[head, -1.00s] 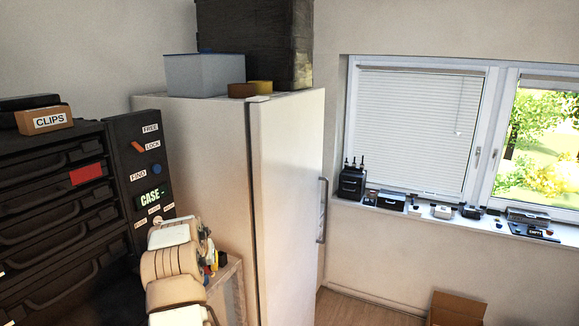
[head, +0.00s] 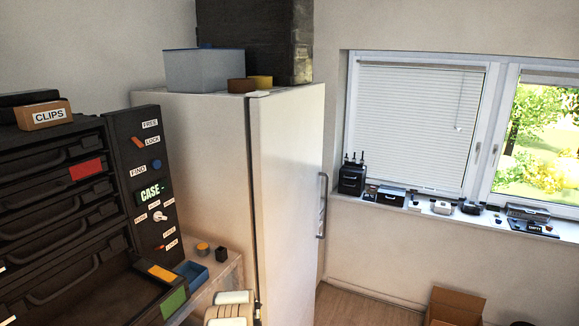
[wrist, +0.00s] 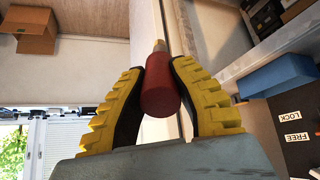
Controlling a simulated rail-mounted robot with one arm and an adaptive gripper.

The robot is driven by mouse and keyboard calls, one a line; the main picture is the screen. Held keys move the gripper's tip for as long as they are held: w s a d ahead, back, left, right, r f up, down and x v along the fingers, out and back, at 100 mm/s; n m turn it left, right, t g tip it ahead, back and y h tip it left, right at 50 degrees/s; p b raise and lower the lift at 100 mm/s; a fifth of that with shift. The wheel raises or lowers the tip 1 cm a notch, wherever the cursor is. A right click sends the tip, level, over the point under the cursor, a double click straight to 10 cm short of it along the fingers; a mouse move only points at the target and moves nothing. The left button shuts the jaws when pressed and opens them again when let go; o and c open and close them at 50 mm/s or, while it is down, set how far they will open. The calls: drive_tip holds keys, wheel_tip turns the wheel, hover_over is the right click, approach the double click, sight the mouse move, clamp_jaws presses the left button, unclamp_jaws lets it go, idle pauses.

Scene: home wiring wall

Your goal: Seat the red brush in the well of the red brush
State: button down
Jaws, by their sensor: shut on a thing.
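In the wrist view, my gripper (wrist: 160,72) has yellow ridged fingers shut on the red brush (wrist: 161,94). The brush shows as a dark red cylinder with a pale, narrower tip pointing away from the camera. It appears held clear of any surface. I cannot make out the well of the red brush in either view.
An open black drawer (head: 118,300) with orange and green patches juts from the cabinet. A blue tray (head: 191,275) and a yellow round item (head: 202,248) sit on the shelf beside it. A white fridge (head: 285,190) stands behind. The windowsill holds several small items.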

drive_tip(key=s+d+f+m, duration=0.1)
drive_tip(key=s+d+f, duration=0.7)
drive_tip(key=s+d, duration=0.3)
drive_tip(key=shift+s+d+f+h, duration=0.3)
drive_tip(key=shift+s+h, duration=0.1)
drive_tip(key=shift+s, duration=0.8)
